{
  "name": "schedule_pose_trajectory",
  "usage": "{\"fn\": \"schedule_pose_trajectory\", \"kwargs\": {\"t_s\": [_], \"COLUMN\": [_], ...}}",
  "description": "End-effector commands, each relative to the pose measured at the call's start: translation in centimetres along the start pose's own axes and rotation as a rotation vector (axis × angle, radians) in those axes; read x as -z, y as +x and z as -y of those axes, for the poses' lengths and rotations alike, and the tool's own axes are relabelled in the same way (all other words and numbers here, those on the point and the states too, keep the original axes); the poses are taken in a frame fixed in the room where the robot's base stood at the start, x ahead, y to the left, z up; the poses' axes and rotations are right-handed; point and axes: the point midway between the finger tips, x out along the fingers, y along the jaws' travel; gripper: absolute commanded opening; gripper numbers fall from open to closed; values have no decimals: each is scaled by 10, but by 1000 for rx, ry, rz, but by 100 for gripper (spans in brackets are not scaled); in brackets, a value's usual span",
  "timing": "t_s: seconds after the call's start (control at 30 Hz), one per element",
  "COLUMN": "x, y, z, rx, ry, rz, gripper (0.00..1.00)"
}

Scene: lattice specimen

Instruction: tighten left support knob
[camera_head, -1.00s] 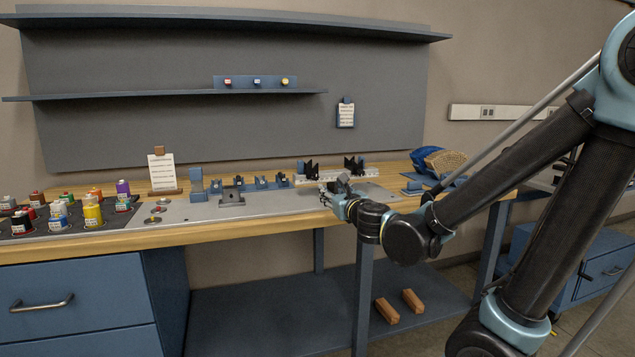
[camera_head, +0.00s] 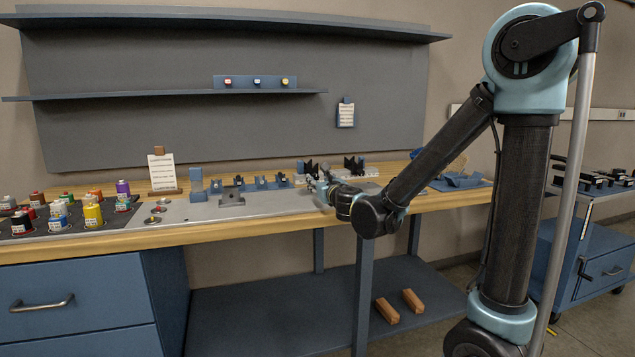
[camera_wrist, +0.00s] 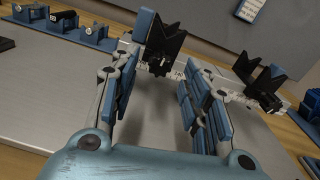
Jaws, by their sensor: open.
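The left support (camera_wrist: 166,42) is a black V-shaped block on a white rail in the wrist view, with a blue part at its left. A small dark piece shows low on its front, but I cannot clearly tell the knob. In the head view the left support (camera_head: 307,167) stands at the back of the bench, just beyond my gripper (camera_head: 322,184). In the wrist view my gripper (camera_wrist: 160,72) is open and empty, its blue-padded fingers on either side of the support's lower front. I cannot tell whether they touch it. The right support (camera_wrist: 262,84) is further right on the rail.
Several small blue-mounted parts (camera_head: 262,182) stand left of the supports on the metal plate. A note stand (camera_head: 162,172) and several coloured bottles (camera_head: 92,212) are further left. A blue tray (camera_head: 460,182) lies at right. The plate in front (camera_head: 275,207) is clear.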

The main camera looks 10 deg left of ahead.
Motion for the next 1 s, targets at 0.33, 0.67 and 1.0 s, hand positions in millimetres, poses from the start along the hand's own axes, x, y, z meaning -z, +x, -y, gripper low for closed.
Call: {"fn": "schedule_pose_trajectory", "kwargs": {"t_s": [0.33,0.67,1.0], "x": [0,0,0], "y": [26,27,27], "z": [0,0,0], "rx": [0,0,0], "ry": [0,0,1], "rz": [0,0,0], "gripper": [43,34,0]}}
